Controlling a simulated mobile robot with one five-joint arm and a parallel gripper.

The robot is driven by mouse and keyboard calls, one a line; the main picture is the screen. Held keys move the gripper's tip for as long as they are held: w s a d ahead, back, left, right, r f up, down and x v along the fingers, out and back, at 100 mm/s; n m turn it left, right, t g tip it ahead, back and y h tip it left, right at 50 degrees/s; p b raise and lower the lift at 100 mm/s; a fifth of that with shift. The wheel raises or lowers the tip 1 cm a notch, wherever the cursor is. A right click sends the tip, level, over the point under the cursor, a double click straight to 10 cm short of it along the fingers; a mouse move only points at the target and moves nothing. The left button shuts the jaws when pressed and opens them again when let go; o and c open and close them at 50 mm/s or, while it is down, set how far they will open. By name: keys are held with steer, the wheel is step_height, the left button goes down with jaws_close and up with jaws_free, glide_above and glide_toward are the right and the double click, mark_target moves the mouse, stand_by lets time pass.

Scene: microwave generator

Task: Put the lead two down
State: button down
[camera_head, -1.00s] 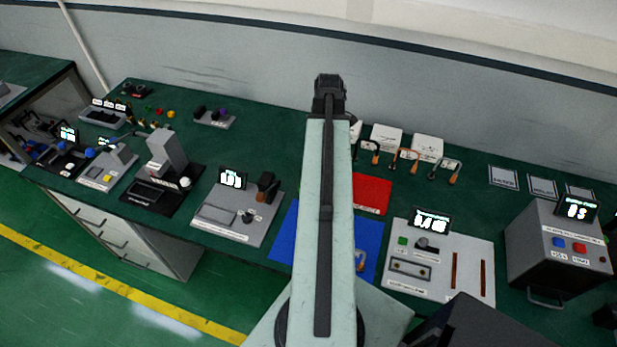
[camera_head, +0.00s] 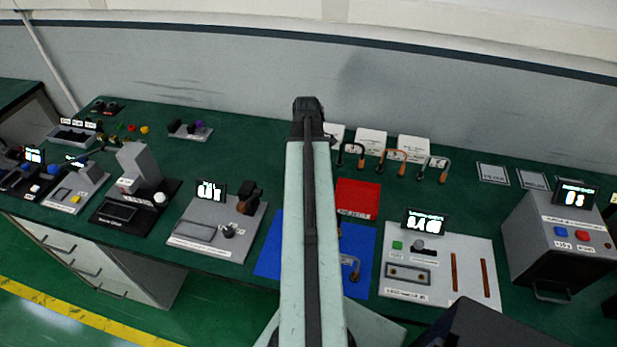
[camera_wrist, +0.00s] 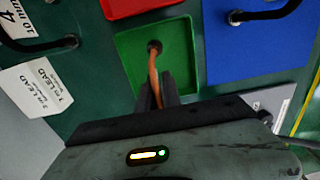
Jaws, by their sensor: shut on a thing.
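In the wrist view my gripper (camera_wrist: 158,92) is shut on an orange lead (camera_wrist: 153,70). The lead runs from between the fingers to a dark end over the inside of a green tray (camera_wrist: 128,42). I cannot tell whether that end touches the tray floor. Black, orange and grey leads (camera_head: 350,150) (camera_head: 392,157) (camera_head: 432,167) stand by white cards at the back. Another lead (camera_head: 352,268) lies on the blue mat (camera_head: 362,240).
A red tray (camera_head: 358,198) adjoins the blue mat. A grey panel with a display (camera_head: 465,265) and a grey box with buttons (camera_head: 560,240) stand to the right. Several instruments (camera_head: 215,235) fill the bench to the left. A black lead (camera_wrist: 40,45) lies left of the green tray.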

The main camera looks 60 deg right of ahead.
step_height(320, 180, down, 2)
steer(key=shift+f+b, duration=0.2)
steer(key=shift+b, duration=0.3)
steer(key=shift+r, duration=0.2)
steer(key=shift+f, duration=0.15)
steer(key=c, duration=1.5)
jaws_free()
step_height(320, 180, up, 12)
steer(key=p, duration=1.2)
steer(key=shift+r+p, duration=0.25)
steer(key=shift+p, duration=0.1)
steer(key=shift+w+f, duration=0.1)
